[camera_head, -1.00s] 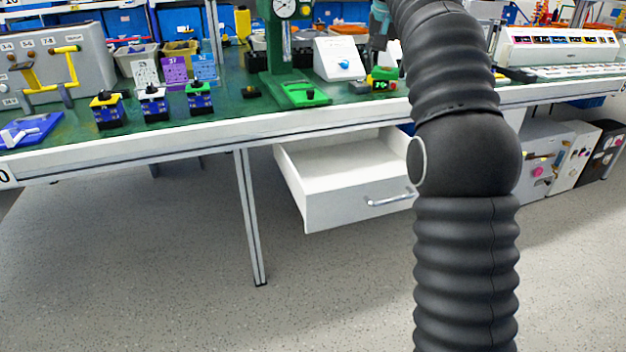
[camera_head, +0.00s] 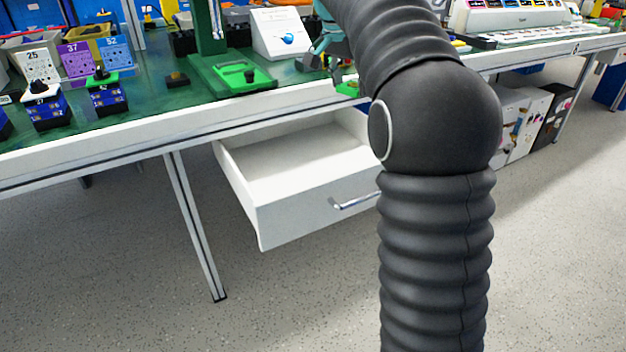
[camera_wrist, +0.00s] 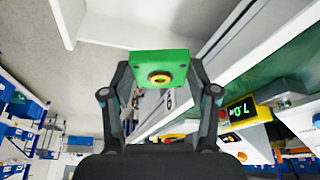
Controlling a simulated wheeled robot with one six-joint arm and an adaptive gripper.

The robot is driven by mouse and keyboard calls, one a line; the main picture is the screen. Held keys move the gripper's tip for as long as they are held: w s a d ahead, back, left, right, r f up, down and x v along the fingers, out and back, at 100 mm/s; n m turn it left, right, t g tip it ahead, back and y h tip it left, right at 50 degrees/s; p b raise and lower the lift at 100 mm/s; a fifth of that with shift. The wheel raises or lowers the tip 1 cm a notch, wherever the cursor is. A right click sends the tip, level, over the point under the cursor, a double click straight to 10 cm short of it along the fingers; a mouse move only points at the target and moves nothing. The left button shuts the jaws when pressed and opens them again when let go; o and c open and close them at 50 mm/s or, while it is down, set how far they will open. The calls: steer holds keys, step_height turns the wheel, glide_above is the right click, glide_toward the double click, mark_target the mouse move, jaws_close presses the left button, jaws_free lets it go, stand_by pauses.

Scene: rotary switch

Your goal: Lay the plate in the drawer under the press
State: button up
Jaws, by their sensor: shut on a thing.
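The plate (camera_wrist: 165,62) is a small green block with a brass ring in its face. It fills the space between the two fingers of my gripper (camera_wrist: 160,82) in the wrist view, and the gripper is shut on it. The green press (camera_head: 235,76) stands on the bench above the drawer.
The bench's front edge (camera_head: 130,127) runs above the drawer. A white box with a blue knob (camera_head: 282,35) stands right of the press. Blue switch blocks (camera_head: 108,97) stand at left. A bench leg (camera_head: 195,225) is left of the drawer. The floor in front is clear.

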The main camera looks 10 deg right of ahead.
steer(key=s+d+f+m+g+b, duration=0.1)
steer(key=s+d+f+m, duration=0.1)
steer(key=f, duration=0.2)
steer(key=s+d+f+m+b, duration=0.1)
steer(key=s+d+f+m, duration=0.1)
steer(key=s+f, duration=0.15)
steer(key=h+b, duration=0.1)
steer(key=b, duration=0.1)
glide_toward(318, 173)
steer(key=s+d+f, duration=0.1)
steer(key=s+d, duration=0.1)
steer(key=d, duration=0.1)
steer(key=shift+s+f, duration=0.3)
steer(key=shift+f, duration=0.1)
steer(key=shift+f+b, duration=0.45)
steer(key=shift+f, duration=1.55)
steer(key=shift+f, duration=0.2)
steer(key=o, duration=1.2)
